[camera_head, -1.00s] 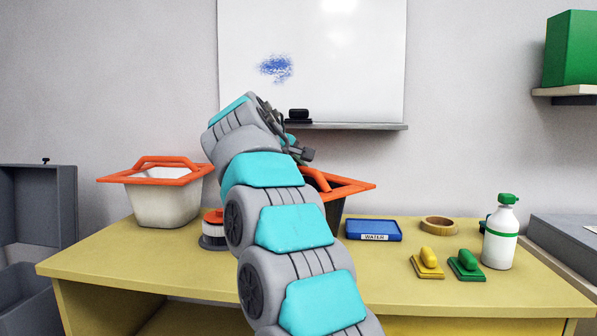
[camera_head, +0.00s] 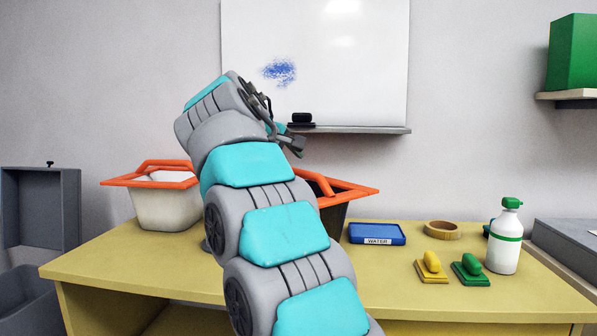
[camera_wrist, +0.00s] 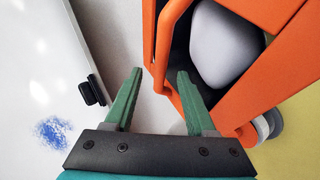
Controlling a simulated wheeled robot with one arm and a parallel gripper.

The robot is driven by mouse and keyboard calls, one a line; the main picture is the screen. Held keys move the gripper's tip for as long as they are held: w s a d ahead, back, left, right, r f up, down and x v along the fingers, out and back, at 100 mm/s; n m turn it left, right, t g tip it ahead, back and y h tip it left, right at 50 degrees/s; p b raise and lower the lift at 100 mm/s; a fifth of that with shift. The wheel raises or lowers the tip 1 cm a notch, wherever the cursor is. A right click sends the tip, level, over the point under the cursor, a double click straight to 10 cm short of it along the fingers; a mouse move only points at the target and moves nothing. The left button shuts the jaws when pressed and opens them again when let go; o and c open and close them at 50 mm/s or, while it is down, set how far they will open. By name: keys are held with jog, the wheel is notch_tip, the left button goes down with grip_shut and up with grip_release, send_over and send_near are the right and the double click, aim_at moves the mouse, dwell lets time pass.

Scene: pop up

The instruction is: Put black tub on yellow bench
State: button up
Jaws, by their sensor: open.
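The black tub (camera_head: 331,214) has an orange rim and handle and stands on the yellow bench (camera_head: 130,260), largely hidden behind my arm in the head view. In the wrist view the tub (camera_wrist: 252,108) fills the right side, with its orange handle (camera_wrist: 169,35) towards me and a pale grey rounded thing (camera_wrist: 225,45) inside. My gripper (camera_wrist: 160,74) is open, its green fingers close to the handle, the right one overlapping the tub in view. I cannot tell whether they touch. In the head view my gripper (camera_head: 292,138) is above the tub, partly hidden.
A white tub (camera_head: 165,207) with orange rim stands left on the bench. The bench's front is clear.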

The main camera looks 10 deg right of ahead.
jog(key=v, duration=0.5)
jog(key=shift+s+a+r, duration=0.15)
jog(key=shift+s, duration=0.05)
